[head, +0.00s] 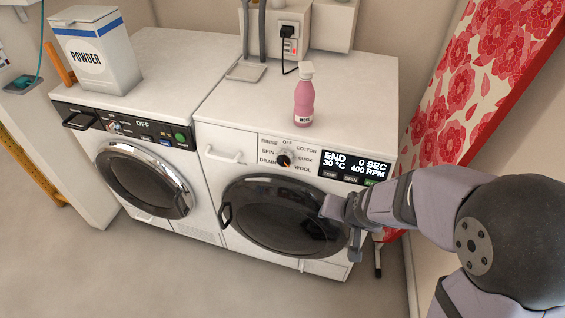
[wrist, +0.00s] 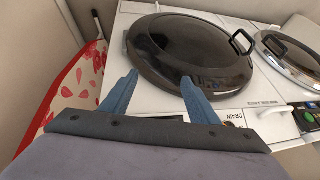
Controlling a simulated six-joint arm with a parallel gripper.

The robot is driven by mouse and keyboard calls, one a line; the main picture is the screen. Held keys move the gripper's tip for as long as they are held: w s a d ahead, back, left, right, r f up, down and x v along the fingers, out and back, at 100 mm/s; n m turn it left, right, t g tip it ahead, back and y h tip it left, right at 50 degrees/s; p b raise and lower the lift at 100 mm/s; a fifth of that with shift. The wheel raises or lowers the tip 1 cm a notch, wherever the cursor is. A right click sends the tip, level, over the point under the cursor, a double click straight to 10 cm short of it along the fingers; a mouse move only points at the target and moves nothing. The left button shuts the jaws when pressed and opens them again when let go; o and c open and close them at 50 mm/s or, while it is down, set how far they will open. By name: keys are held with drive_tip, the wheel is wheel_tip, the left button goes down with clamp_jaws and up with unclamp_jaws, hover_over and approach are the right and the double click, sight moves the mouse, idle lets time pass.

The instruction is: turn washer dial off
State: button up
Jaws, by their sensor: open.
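The washer (head: 215,120) is the white machine on the right. Its dark round dial (head: 285,160) sits on the front panel, ringed by the labels OFF, COTTON, QUICK, WOOL, DRAIN, SPIN and RINSE. An orange mark shows low on the dial; its exact setting is too small to tell. The display (head: 355,165) reads END, 0 SEC, 30 °C, 400 RPM. My gripper (head: 342,224) is open and empty, before the right side of the washer door, below and right of the dial.
The round dark door (head: 275,215) with its handle is closed. A pink bottle (head: 304,98) stands on the washer top. A second machine (head: 140,160) reading OFF, with a powder box (head: 95,55) on top, stands left. A red floral ironing board (head: 480,90) leans at right.

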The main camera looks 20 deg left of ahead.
drive_tip(key=w+a+m+t, duration=0.1)
drive_tip(key=w+a+t, duration=0.5)
drive_tip(key=a, duration=0.7)
drive_tip(key=m+t+h+p, duration=0.1)
drive_tip(key=t+h, duration=0.1)
drive_tip(key=t, duration=0.5)
approach(284, 162)
drive_tip(key=w, duration=0.2)
drive_tip(key=shift+w+a+r+p, duration=0.1)
drive_tip(key=shift+w+p, duration=0.45)
drive_tip(key=shift+w, duration=2.95)
drive_tip(key=c, duration=1)
